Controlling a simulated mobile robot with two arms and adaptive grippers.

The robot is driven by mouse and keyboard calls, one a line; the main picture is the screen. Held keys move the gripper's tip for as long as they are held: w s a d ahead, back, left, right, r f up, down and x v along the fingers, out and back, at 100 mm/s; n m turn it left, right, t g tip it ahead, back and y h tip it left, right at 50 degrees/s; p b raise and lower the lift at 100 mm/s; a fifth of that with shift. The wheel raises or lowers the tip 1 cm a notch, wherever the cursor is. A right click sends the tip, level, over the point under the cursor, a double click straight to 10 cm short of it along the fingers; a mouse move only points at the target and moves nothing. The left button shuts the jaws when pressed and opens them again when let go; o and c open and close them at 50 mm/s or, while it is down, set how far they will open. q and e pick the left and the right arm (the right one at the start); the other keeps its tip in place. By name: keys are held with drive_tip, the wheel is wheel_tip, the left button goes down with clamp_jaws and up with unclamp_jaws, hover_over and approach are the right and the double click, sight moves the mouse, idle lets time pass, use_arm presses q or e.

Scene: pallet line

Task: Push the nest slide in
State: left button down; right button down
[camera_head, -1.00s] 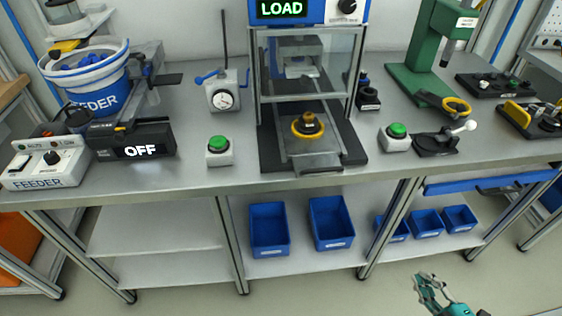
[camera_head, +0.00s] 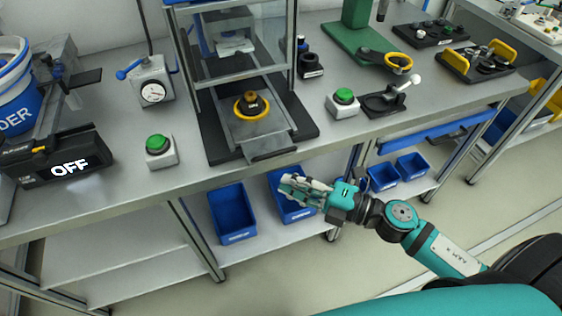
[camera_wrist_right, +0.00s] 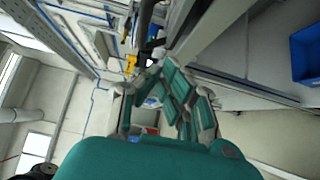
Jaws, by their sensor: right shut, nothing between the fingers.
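The nest slide (camera_head: 268,134) is a grey plate with a front lip, sticking out toward the bench's front edge from under the clear-windowed press. It carries a yellow ring nest (camera_head: 238,110) with a dark and brass-coloured part (camera_head: 252,101) in it. My right gripper (camera_head: 287,186) is shut and empty, in front of the bench and below the slide's lip in the picture, apart from it. In the right wrist view my right gripper (camera_wrist_right: 165,85) shows its teal and grey fingers with nothing held. The slide cannot be made out there. My left gripper is not in view.
Green push buttons stand left (camera_head: 158,143) and right (camera_head: 344,97) of the press (camera_head: 236,60). A toggle clamp (camera_head: 385,101) sits farther right. Blue bins (camera_head: 232,212) rest on the shelf below. The bench's front edge lies between my gripper and the slide.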

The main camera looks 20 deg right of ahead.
sight(273, 150)
drive_tip(key=shift+w+a, duration=0.25)
drive_tip(key=shift+w, duration=0.95)
drive_tip(key=shift+w+a, duration=0.25)
drive_tip(key=shift+w, duration=0.9)
drive_tip(key=shift+w, duration=0.15)
drive_tip(key=w, duration=0.5)
drive_tip(key=shift+s, duration=0.15)
drive_tip(key=shift+f, duration=0.1)
